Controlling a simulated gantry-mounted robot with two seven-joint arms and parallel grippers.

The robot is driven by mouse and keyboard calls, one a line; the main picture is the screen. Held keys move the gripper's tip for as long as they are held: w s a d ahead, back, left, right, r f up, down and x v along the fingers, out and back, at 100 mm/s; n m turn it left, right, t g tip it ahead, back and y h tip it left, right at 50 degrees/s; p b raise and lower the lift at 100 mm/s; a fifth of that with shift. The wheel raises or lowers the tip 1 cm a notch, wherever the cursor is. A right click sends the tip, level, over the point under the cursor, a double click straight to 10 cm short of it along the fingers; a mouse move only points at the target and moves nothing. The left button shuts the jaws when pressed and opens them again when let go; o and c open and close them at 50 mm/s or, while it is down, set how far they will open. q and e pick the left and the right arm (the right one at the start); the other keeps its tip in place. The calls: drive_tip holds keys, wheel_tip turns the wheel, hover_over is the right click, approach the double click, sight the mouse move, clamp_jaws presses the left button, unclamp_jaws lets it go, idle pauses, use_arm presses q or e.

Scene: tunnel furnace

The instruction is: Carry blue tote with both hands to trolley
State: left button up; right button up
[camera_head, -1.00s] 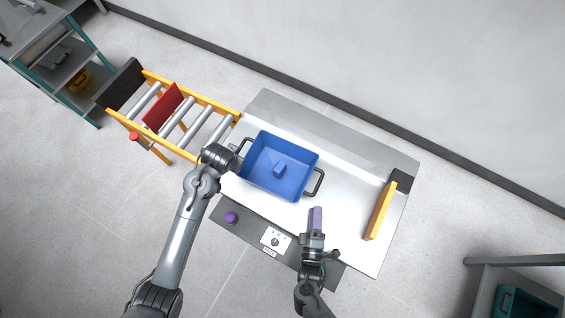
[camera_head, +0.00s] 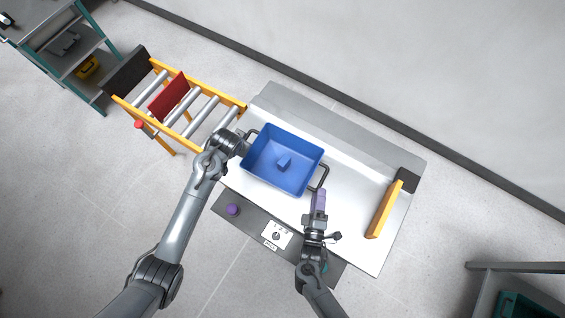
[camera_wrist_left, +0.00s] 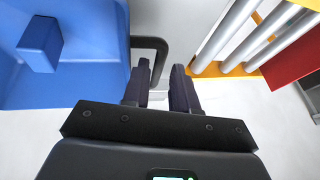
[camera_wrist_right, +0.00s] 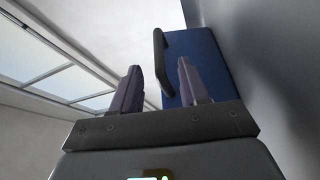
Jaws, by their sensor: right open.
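The blue tote (camera_head: 283,161) sits on the pale metal table, with a small blue block (camera_head: 284,164) inside and a dark handle at each end. My left gripper (camera_head: 241,146) is at the tote's left handle. In the left wrist view its fingers (camera_wrist_left: 160,85) stand apart, with the handle (camera_wrist_left: 160,55) lying between their tips. My right gripper (camera_head: 320,192) is open and empty just below the right handle (camera_head: 320,178). In the right wrist view that handle (camera_wrist_right: 159,62) shows between and beyond the fingers (camera_wrist_right: 160,80). I cannot tell for sure which stand is the trolley.
A yellow-framed roller conveyor (camera_head: 178,100) with a red plate adjoins the table's left side. A yellow bar (camera_head: 384,209) stands at the table's right end. A teal-legged rack (camera_head: 68,55) is at upper left; a grey frame with a teal bin (camera_head: 525,305) is at lower right.

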use_arm(q)
drive_tip(key=shift+x, duration=3.2)
use_arm(e)
drive_tip(key=shift+w+d+r, duration=0.1)
drive_tip(key=shift+w+d, duration=0.05)
drive_tip(key=shift+w, duration=0.95)
drive_tip(key=shift+w+d+r, duration=0.1)
drive_tip(key=shift+w+d, duration=0.1)
drive_tip(key=shift+w, duration=0.85)
drive_tip(key=shift+w+d, duration=0.15)
drive_tip(key=shift+w, duration=0.95)
use_arm(q)
drive_tip(key=shift+c, duration=0.3)
use_arm(e)
drive_tip(key=shift+c, duration=0.3)
use_arm(q)
clamp_jaws()
use_arm(e)
drive_tip(key=c, duration=0.5)
clamp_jaws()
use_arm(q)
drive_tip(key=shift+w, duration=0.1)
use_arm(e)
drive_tip(key=shift+r, duration=0.1)
